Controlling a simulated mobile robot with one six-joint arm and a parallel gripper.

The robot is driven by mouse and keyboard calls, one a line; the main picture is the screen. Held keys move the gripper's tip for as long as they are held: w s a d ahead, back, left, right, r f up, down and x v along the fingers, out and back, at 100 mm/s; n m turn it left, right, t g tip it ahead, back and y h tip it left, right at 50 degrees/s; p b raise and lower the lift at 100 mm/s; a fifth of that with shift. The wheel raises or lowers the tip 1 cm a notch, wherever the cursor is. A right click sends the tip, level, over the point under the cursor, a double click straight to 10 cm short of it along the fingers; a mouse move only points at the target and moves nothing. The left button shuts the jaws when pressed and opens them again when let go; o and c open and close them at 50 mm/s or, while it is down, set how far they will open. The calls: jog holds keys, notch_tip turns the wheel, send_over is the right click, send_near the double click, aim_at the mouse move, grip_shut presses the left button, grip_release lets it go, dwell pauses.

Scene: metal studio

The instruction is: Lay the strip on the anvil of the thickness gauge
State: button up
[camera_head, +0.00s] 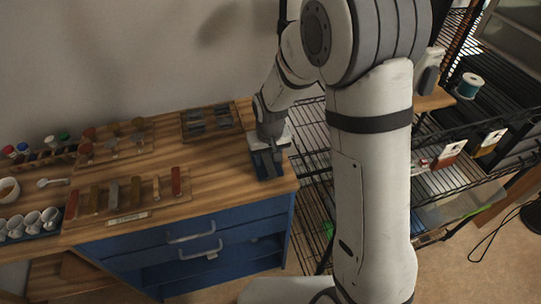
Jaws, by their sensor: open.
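Several narrow strips in brown, grey and red lie side by side on a wooden board (150,205) near the bench's front edge; a grey strip (113,192) and a red strip (176,181) are among them. I cannot tell which one is the task's strip. My gripper (267,148) points down at the bench's right end, well to the right of these strips. It is open; its fingers are small and dark here. A dark blue block-like thing (267,166) is directly below it, perhaps the thickness gauge. Its anvil and any strip there cannot be made out.
A dark tray with grey pieces (210,121) lies at the back. Another board (118,146) holds small tools. White cups (32,222), a bowl (8,189) and coloured caps (23,148) are at left. Wire shelving (312,140) stands right of the bench. Bare wood (222,165) lies mid-bench.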

aim_at(270, 167)
notch_tip(270, 167, up, 12)
jog(key=s, duration=0.1)
jog(key=shift+s+d+f+b, duration=0.2)
jog(key=shift+f+b, duration=0.05)
jog(key=shift+b, duration=0.1)
jog(key=shift+s, duration=0.1)
